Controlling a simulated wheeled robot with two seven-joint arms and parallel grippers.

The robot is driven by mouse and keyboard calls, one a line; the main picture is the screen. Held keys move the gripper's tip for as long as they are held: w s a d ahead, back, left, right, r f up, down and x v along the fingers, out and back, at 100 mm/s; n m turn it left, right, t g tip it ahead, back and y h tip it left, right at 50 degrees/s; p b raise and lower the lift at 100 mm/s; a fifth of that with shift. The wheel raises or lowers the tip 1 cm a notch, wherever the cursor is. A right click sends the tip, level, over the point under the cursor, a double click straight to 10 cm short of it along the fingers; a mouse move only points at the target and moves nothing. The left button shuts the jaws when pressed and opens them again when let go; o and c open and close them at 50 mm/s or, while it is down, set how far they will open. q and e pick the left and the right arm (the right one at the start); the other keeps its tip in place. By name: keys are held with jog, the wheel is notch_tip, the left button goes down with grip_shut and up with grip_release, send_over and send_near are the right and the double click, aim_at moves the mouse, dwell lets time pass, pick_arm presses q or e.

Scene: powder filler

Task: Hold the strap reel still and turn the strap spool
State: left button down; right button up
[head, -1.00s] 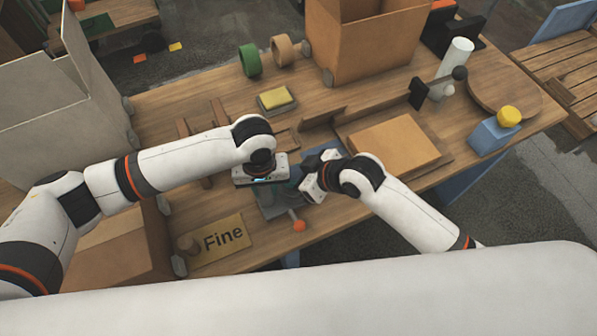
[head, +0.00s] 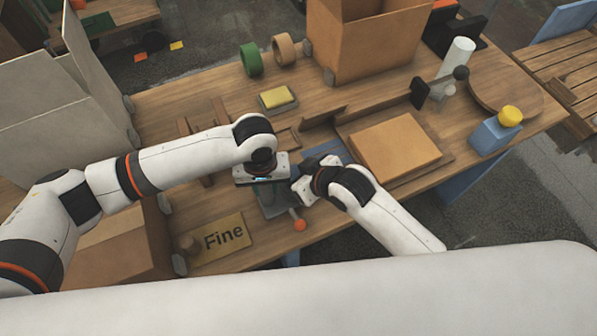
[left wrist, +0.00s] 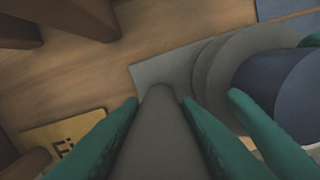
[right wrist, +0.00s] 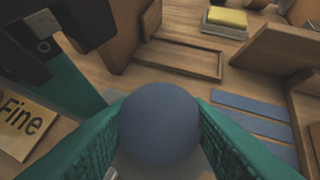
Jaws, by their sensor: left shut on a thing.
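The strap reel (head: 272,202) stands near the table's front edge, mostly covered by my arms in the head view. In the left wrist view my left gripper (left wrist: 160,100) is shut on the reel's grey upright part (left wrist: 160,135), one green finger on each side. The blue strap spool (left wrist: 280,85) is to the right of it, beside grey round flanges. In the right wrist view my right gripper (right wrist: 162,103) has its green fingers at both sides of the spool's round blue end (right wrist: 160,125), which fills the space between them.
A "Fine" plate (head: 222,237) lies to the left of the reel. An orange ball knob (head: 299,225) is just in front. Cardboard boxes stand at left and back.

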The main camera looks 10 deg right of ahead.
jog(key=o, duration=0.4)
jog(key=shift+o, duration=0.2)
jog(key=n+g+y, duration=0.1)
jog(key=n, duration=0.1)
jog(key=n+g+y, duration=0.1)
jog(key=n, duration=0.1)
jog(key=shift+w+d, duration=0.15)
jog(key=n+g, duration=0.2)
jog(key=n+g+y, duration=0.1)
jog(key=n+g, duration=0.1)
jog(key=n, duration=0.1)
jog(key=shift+w+y, duration=0.15)
jog(key=shift+y, duration=0.15)
jog(key=n+g, duration=0.4)
jog(key=n, duration=0.1)
jog(key=shift+w+r+n, duration=0.1)
jog(key=shift+w+n, duration=0.05)
jog(key=shift+n, duration=0.15)
jog(key=v, duration=1.1)
jog(key=shift+d+r, duration=0.15)
jog(key=shift+r, duration=0.2)
